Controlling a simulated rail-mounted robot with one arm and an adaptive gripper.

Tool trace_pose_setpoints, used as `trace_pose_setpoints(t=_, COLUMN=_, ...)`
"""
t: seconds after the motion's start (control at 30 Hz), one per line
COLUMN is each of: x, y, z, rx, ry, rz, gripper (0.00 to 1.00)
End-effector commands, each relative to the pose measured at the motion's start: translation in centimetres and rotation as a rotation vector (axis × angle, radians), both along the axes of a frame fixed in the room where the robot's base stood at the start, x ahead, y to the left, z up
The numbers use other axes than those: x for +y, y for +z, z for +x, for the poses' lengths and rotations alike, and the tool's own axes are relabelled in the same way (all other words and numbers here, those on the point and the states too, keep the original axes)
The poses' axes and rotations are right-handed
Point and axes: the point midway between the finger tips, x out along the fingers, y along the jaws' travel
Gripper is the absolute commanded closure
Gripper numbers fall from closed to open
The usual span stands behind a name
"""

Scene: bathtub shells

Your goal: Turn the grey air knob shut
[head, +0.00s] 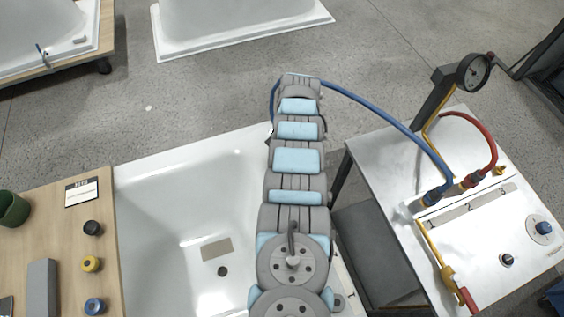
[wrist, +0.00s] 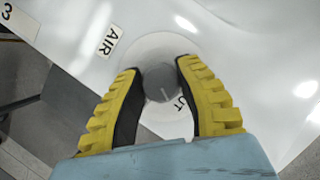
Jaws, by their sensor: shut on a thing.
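The grey air knob (wrist: 160,85) shows in the middle of the wrist view, on a pale round plate (wrist: 160,45) set in the white tub rim. The "AIR" label (wrist: 109,41) is beside it. My gripper (wrist: 157,73) has its yellow and black fingers on both sides of the knob and is shut on it. A pale pointer line shows on the knob's face. Letters "UT" show by the right finger, which hides part of that marking. In the head view my arm hides the gripper and this knob.
In the head view, the white bathtub shell (head: 150,205) lies under my arm. A wooden bench (head: 50,230) with coloured caps is at left. A metal cart (head: 490,240) with a gauge (head: 473,72) and hoses stands at right. The blue hose (head: 385,115) runs to my arm.

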Motion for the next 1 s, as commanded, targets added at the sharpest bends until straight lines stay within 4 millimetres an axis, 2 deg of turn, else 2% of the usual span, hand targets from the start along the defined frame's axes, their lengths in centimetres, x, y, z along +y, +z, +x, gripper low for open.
trace_pose_setpoints(t=1.0, x=0.01, y=-0.07, z=-0.07, rx=0.002, ry=0.135, rz=0.001, gripper=1.0)
